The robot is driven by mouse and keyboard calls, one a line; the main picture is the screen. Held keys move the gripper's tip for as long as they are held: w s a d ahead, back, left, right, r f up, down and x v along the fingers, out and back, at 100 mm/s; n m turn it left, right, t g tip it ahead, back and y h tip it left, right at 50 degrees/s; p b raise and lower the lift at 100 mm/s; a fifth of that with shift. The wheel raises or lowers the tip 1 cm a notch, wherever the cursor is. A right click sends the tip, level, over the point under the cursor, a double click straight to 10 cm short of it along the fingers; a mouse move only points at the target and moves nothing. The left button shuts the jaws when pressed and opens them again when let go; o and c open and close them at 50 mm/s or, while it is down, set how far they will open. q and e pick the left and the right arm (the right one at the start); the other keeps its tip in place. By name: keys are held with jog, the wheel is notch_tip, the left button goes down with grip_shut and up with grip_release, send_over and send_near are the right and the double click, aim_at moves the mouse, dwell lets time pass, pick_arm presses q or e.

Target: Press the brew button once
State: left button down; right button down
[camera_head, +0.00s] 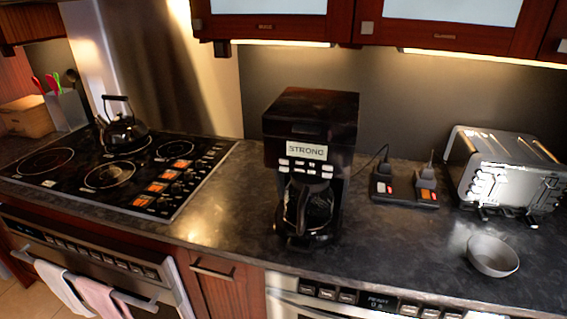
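A black coffee maker (308,120) stands upright on the dark counter, near the middle of the head view. Its front panel has a small display (306,151) reading "STRONG". Below the display are two rows of light buttons (305,167); their labels are too small to read, so I cannot tell which is the brew button. A glass carafe (311,207) sits in the machine under the panel. Neither of my grippers shows in this view.
A stovetop with a black kettle (122,124) is at left. A power strip (404,190) with plugs, a silver toaster (503,172) and a grey bowl (492,256) are at right. Wooden cabinets (455,33) hang above. The counter (228,210) left of the coffee maker is clear.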

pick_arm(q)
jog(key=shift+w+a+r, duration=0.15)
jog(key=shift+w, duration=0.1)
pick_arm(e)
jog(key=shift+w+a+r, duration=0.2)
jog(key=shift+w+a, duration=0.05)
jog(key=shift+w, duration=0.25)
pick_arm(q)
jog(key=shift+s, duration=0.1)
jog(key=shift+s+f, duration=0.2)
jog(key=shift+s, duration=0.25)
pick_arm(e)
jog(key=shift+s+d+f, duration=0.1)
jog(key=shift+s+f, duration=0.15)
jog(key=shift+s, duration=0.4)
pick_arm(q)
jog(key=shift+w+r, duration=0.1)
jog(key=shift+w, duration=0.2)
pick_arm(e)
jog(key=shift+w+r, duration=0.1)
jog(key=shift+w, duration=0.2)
